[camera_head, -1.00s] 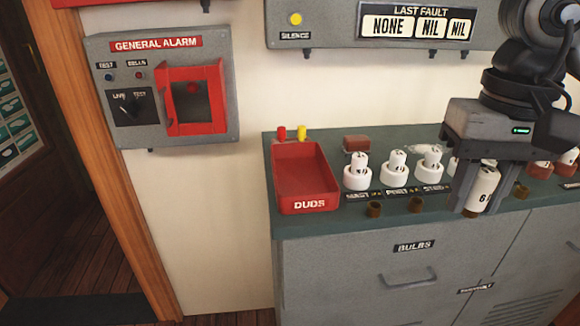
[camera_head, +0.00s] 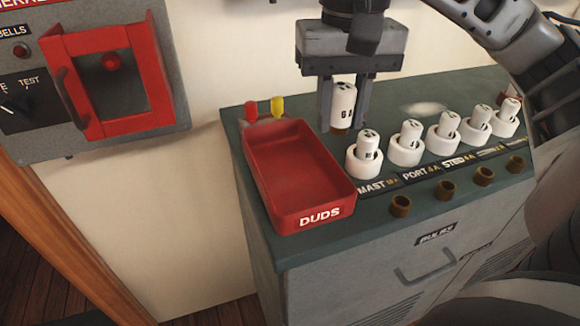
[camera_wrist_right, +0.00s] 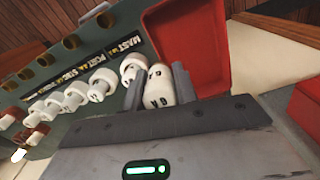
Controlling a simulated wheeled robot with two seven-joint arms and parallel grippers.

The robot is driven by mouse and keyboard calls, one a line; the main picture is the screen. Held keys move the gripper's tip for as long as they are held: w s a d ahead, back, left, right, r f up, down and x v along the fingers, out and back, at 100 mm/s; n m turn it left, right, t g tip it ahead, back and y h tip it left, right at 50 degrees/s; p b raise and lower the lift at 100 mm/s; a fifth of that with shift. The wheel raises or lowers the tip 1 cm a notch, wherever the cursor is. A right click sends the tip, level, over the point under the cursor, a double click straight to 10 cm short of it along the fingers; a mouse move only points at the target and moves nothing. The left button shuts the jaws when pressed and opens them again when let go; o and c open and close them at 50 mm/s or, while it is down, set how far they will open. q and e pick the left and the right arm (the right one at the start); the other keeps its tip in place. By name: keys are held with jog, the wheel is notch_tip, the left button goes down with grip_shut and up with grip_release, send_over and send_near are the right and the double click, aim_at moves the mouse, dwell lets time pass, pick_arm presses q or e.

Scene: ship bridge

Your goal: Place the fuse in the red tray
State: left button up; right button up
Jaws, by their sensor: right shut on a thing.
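The red tray (camera_head: 300,174), marked DUDS, stands on the left end of the green cabinet top and looks empty. My right gripper (camera_head: 343,116) is shut on a white fuse (camera_head: 343,103) with a brown lower end, held upright just right of the tray's back part. The wrist view also shows the fuse (camera_wrist_right: 159,86) between the fingers, with the red tray (camera_wrist_right: 190,45) beside it. Whether the fuse touches the cabinet top is hard to tell. My left gripper is not in view.
Several white fuses in round holders (camera_head: 404,150) stand in a row right of the tray, with brown sockets (camera_head: 400,206) in front. A red and a yellow peg (camera_head: 277,106) stand behind the tray. The alarm box (camera_head: 110,85) is on the wall at left.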

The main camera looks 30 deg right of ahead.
send_over(293, 177)
notch_tip(293, 177, down, 6)
jog(key=shift+s+d+r, duration=0.1)
jog(key=shift+s+d, duration=0.05)
jog(key=shift+w+a+f, duration=0.1)
jog(key=shift+w+f, duration=0.05)
jog(key=shift+f, duration=0.8)
jog(key=shift+w+a+f, duration=0.1)
jog(key=shift+f, duration=0.8)
jog(key=shift+f, duration=0.1)
jog(key=shift+f+b, duration=0.15)
jog(key=shift+b, duration=0.25)
jog(key=o, duration=1)
notch_tip(293, 177, up, 13)
jog(key=shift+f+p, duration=0.2)
jog(key=shift+p, duration=0.95)
